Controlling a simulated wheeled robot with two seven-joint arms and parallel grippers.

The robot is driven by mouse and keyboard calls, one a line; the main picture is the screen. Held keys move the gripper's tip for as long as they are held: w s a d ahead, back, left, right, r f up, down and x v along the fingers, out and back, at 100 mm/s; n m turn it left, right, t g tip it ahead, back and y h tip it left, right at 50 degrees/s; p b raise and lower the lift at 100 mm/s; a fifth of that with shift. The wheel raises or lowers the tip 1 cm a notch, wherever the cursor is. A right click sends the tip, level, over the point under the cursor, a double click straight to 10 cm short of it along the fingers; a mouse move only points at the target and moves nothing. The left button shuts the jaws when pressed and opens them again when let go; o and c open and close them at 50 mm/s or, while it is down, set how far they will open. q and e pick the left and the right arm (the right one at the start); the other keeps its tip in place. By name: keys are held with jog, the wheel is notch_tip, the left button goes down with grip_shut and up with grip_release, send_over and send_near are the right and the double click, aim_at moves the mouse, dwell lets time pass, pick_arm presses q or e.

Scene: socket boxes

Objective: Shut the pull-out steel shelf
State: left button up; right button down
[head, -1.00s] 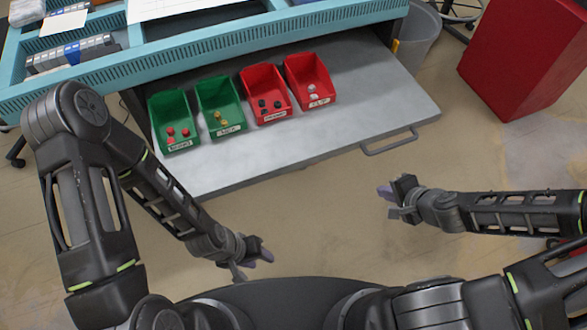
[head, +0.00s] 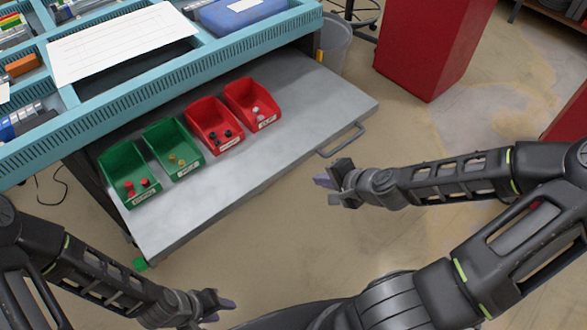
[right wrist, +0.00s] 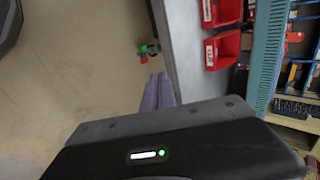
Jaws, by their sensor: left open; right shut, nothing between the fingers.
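The steel shelf (head: 262,165) is pulled out from under the blue-green workbench and carries two green bins and two red bins. Its bar handle (head: 341,141) is on the front edge, toward the right end. My right gripper (head: 324,181) is just in front of the handle, apart from it, and shut on nothing. In the right wrist view its purple fingers (right wrist: 157,92) are together beside the shelf's edge (right wrist: 187,60). My left gripper (head: 224,303) is open and empty, low in the head view, away from the shelf.
The green bins (head: 127,172) and red bins (head: 252,104) hold small coloured parts. The workbench (head: 150,80) stands above the shelf. A grey waste bin (head: 336,45) and a red cabinet (head: 432,45) stand beyond its right end. The floor in front is clear.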

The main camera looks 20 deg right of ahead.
aim_at(287, 168)
jog(key=x, duration=0.4)
jog(key=w+r+b+x, duration=0.1)
jog(key=x, duration=0.3)
jog(key=r+b+x, duration=0.1)
jog(key=x, duration=0.3)
jog(key=shift+w+a+f, duration=0.2)
jog(key=shift+w+a, duration=0.1)
jog(key=shift+w, duration=0.25)
pick_arm(q)
notch_tip(287, 168, down, 3)
jog(key=shift+r, duration=0.1)
pick_arm(e)
jog(key=shift+w, duration=0.1)
